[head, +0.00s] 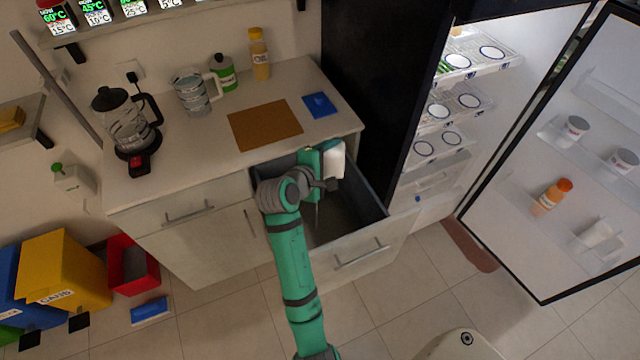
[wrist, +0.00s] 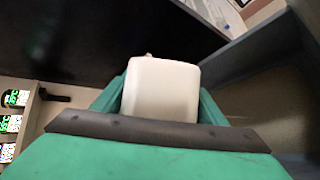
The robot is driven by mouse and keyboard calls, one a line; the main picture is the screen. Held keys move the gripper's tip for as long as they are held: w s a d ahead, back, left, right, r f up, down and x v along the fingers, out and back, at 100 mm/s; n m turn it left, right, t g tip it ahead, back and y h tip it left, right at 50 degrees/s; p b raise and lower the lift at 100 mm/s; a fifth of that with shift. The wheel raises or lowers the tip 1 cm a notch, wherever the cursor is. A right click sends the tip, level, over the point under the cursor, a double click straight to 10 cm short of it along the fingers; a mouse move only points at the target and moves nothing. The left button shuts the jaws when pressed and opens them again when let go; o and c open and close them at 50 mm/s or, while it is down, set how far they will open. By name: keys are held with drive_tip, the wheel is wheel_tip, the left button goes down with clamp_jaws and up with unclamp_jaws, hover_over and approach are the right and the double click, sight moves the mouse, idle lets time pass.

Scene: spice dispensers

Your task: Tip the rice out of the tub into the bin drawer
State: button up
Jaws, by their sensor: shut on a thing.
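My gripper (head: 327,165) is over the open bin drawer (head: 376,212), shut on a white tub (head: 334,156). In the wrist view the tub (wrist: 161,90) sits between the green fingers, its smooth pale side facing the camera. The tub looks tilted, but I cannot tell how far. The drawer is pulled out from the counter and has dark grey inner walls. Rice cannot be made out in either view, and the tub's mouth and most of the drawer floor are hidden.
The counter (head: 180,165) holds a kettle (head: 127,125), a jug (head: 192,95), a brown board (head: 264,125) and a blue pad (head: 320,105). An open fridge (head: 470,110) stands right of the drawer. Red (head: 133,268) and yellow (head: 62,270) bins stand at floor level on the left.

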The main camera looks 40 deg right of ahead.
drive_tip(key=shift+w+a+r+n+g+h, duration=0.15)
drive_tip(key=shift+w+a+n+g+h, duration=0.1)
drive_tip(key=shift+w+a+n+h, duration=0.3)
drive_tip(key=shift+w+a+r+n+g+h, duration=0.15)
drive_tip(key=shift+w+a+n+g+h, duration=0.2)
drive_tip(key=shift+n+h, duration=0.3)
idle(2.0)
